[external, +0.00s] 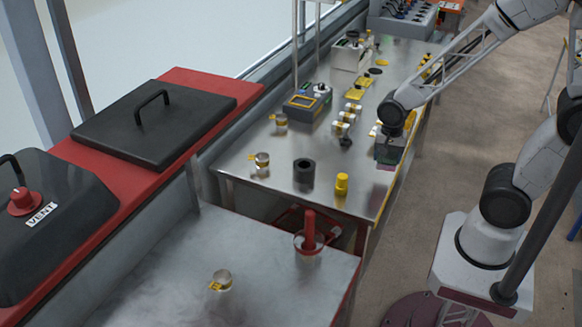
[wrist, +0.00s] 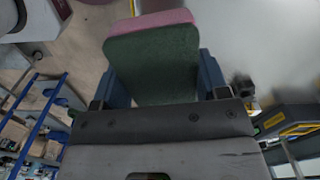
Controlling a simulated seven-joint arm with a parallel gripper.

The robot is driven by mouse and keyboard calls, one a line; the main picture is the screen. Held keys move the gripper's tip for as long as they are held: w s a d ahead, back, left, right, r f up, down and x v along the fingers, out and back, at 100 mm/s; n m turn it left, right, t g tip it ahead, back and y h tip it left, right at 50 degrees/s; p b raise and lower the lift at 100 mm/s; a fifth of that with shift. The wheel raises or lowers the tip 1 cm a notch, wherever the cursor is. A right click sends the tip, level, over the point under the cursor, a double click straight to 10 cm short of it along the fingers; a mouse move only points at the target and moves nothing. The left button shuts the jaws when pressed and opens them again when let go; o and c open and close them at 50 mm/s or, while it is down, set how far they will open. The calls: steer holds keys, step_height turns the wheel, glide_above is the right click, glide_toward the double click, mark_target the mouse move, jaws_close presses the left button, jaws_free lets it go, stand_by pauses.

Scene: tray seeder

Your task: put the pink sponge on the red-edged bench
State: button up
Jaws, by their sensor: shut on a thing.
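My gripper (external: 389,148) is shut on the pink sponge (external: 385,167), holding it over the right edge of the far steel table. In the wrist view the sponge (wrist: 165,62) sits between the two blue-grey fingers, its green side facing the camera and a pink strip showing along its upper edge. The red-edged bench (external: 275,285) is the nearer steel top at the bottom of the external view. It is left of and nearer than my gripper, well apart from the sponge.
On the bench stand a glass holding a red object (external: 309,238) and a small yellow-labelled jar (external: 221,281); its left middle is clear. The far table (external: 235,165) holds a black cylinder (external: 303,170), a yellow bottle (external: 342,184) and an instrument (external: 307,101). A red ledge (external: 205,78) runs left.

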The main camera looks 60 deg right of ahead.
steer(key=w+a+r+n, duration=0.2)
steer(key=w+r+n, duration=0.3)
steer(key=w, duration=1)
steer(key=w+a+r+n, duration=0.1)
steer(key=w+r+n, duration=0.45)
steer(key=w, duration=0.95)
steer(key=w+a+r+n, duration=0.2)
steer(key=w+r+n, duration=0.3)
steer(key=w, duration=1)
steer(key=s+a+f+m, duration=0.7)
steer(key=a+f, duration=0.1)
steer(key=a, duration=0.2)
steer(key=s+a+f+m, duration=0.7)
steer(key=a, duration=0.2)
steer(key=w+a+f+m, duration=0.1)
steer(key=w+a+f, duration=0.1)
steer(key=a, duration=0.9)
steer(key=w+a+f+m, duration=0.1)
steer(key=w+a+f, duration=0.1)
steer(key=a, duration=0.9)
steer(key=w+a+f+m, duration=0.1)
steer(key=a+f, duration=0.3)
steer(key=a, duration=0.7)
steer(key=shift+w+a+f+m, duration=0.1)
steer(key=shift+w+a+m, duration=0.1)
steer(key=shift+w, duration=0.25)
steer(key=shift+w+a+m, duration=0.15)
steer(key=shift+w, duration=0.25)
steer(key=shift+f, duration=0.1)
